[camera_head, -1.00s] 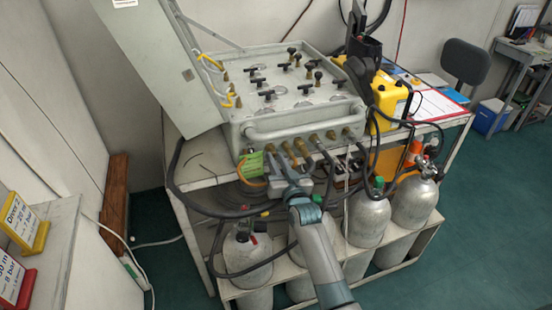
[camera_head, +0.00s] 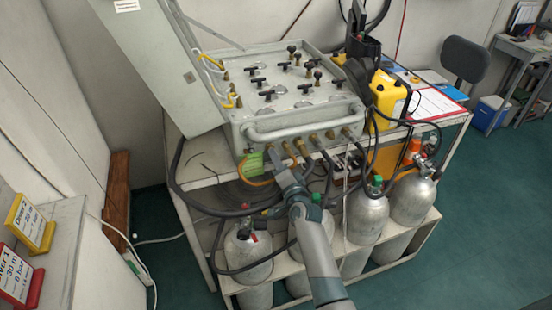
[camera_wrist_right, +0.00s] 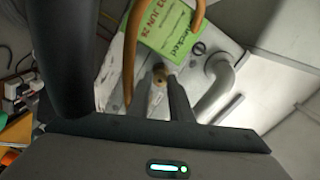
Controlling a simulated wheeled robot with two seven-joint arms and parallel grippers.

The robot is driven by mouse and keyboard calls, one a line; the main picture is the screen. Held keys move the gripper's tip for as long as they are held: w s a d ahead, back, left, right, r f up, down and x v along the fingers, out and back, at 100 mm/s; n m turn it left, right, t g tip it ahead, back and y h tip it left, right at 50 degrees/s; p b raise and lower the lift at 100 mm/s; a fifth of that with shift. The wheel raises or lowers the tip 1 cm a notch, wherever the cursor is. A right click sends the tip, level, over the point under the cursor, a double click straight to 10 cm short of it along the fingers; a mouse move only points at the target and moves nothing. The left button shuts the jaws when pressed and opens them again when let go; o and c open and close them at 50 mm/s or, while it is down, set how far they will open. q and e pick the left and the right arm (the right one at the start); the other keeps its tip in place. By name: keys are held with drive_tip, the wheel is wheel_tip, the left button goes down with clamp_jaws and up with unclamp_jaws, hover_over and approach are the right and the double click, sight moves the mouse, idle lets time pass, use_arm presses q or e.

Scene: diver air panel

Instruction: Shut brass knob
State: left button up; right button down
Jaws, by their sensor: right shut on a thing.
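The air panel (camera_head: 250,110) is a grey box on a trolley, with several black-handled valves on top and a row of brass fittings along its lower front. My right gripper (camera_head: 272,160) reaches up to the left end of that front. In the right wrist view its two dark fingers (camera_wrist_right: 159,88) are shut on a small round brass knob (camera_wrist_right: 158,76) on the panel's pale face. In the head view the gripper hides this knob. My left gripper is not in view.
A green tag (camera_wrist_right: 168,28) and an orange hose (camera_wrist_right: 130,50) hang close beside the fingers. A curved grey handle (camera_wrist_right: 215,85) is to the right. Grey cylinders (camera_head: 366,215) stand below, with black hoses around them. A yellow case (camera_head: 389,100) stands right of the panel.

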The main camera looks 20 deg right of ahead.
drive_tip(key=shift+m, duration=1.4)
drive_tip(key=c, duration=1.9)
unclamp_jaws()
drive_tip(key=shift+o, duration=0.2)
drive_tip(key=s+b, duration=0.2)
drive_tip(key=s, duration=1.5)
drive_tip(key=shift+s+d+r+b, duration=0.15)
drive_tip(key=shift+s+d+b, duration=0.1)
drive_tip(key=shift+d+b, duration=0.05)
